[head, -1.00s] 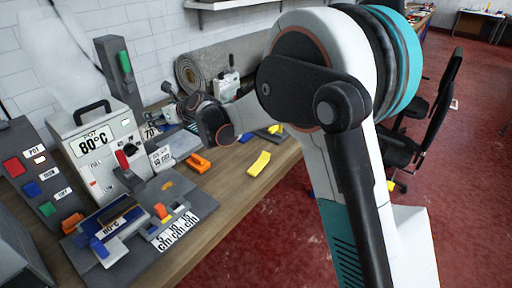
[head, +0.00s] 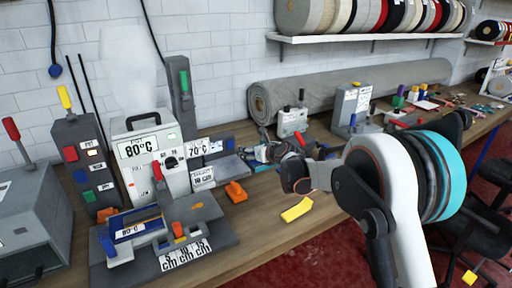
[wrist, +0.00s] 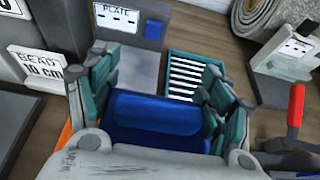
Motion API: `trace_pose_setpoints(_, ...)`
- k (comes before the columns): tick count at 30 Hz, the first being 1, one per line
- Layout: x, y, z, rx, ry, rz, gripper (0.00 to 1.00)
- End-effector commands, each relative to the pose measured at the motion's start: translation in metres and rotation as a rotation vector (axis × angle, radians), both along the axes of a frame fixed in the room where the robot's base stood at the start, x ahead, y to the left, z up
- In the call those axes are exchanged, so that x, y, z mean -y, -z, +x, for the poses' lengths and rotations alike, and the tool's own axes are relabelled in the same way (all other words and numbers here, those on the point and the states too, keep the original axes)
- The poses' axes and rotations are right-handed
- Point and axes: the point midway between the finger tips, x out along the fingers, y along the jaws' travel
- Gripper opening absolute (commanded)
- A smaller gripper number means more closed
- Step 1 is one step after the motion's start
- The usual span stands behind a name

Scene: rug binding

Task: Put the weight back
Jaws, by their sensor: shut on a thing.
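My gripper (wrist: 160,120) is shut on a blue block with a rounded top, which I take for the weight (wrist: 155,112). The block sits between the teal fingers in the wrist view, with its lower part hidden by my gripper's body. Beyond it are a grey stand marked PLATE (wrist: 125,45) with a small blue piece, and a teal tray with white slats (wrist: 187,78). In the head view my gripper (head: 264,152) is small and partly hidden by my arm, over the bench near the rolled grey rug (head: 340,92).
The 80°C pot machine (head: 150,160) and a grey gauge base (head: 215,245) stand at the left. An orange piece (head: 236,192) and a yellow piece (head: 297,209) lie on the wooden bench. A grey device with a red lever (wrist: 285,75) stands right of my gripper.

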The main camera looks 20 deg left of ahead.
Motion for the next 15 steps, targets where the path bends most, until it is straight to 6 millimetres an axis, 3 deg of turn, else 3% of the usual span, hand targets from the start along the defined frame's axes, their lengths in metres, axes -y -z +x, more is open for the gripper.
trace_pose_setpoints(9,0.000,0.066,0.000,0.000,0.001,0.001,0.09)
trace_pose_setpoints(15,0.000,0.086,0.000,0.000,0.001,0.001,0.09)
